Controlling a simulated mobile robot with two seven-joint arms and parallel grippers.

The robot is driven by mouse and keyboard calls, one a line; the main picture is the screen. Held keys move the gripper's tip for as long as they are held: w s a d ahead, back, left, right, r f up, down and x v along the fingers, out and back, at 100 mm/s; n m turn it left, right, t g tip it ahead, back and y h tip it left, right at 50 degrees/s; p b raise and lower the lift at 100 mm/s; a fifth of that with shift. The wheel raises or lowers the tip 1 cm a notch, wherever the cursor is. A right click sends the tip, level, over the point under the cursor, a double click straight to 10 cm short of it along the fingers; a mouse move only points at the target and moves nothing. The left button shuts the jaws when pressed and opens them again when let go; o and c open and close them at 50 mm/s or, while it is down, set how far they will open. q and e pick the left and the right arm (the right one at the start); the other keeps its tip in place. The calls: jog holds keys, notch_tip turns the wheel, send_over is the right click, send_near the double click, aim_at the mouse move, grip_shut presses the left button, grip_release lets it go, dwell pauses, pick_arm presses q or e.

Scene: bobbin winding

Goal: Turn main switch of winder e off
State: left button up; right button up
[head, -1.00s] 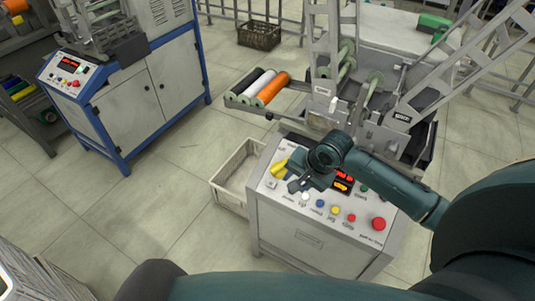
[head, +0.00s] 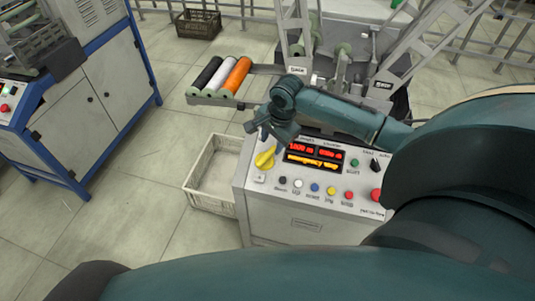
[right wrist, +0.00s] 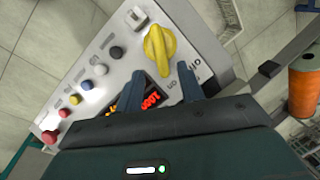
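The yellow main switch knob (head: 265,158) sits at the top left of the winder's control panel (head: 262,203) in the head view. In the right wrist view the knob (right wrist: 160,50) lies just beyond my fingertips, with small dark marks beside it. My right gripper (head: 256,130) is just behind and above the knob in the head view. My left gripper is not in view.
Several coloured buttons and a red emergency button (head: 376,195) line the front edge. A pale crate (head: 192,193) stands left of the panel. Rolls (head: 237,76) rest on an arm behind. Another winder (head: 85,115) stands at the left.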

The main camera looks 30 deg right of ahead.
aim_at(268, 153)
jog(key=b+x, duration=0.1)
jog(key=x, duration=0.5)
jog(key=shift+w+f, duration=0.15)
jog(key=shift+f, duration=0.2)
grip_shut()
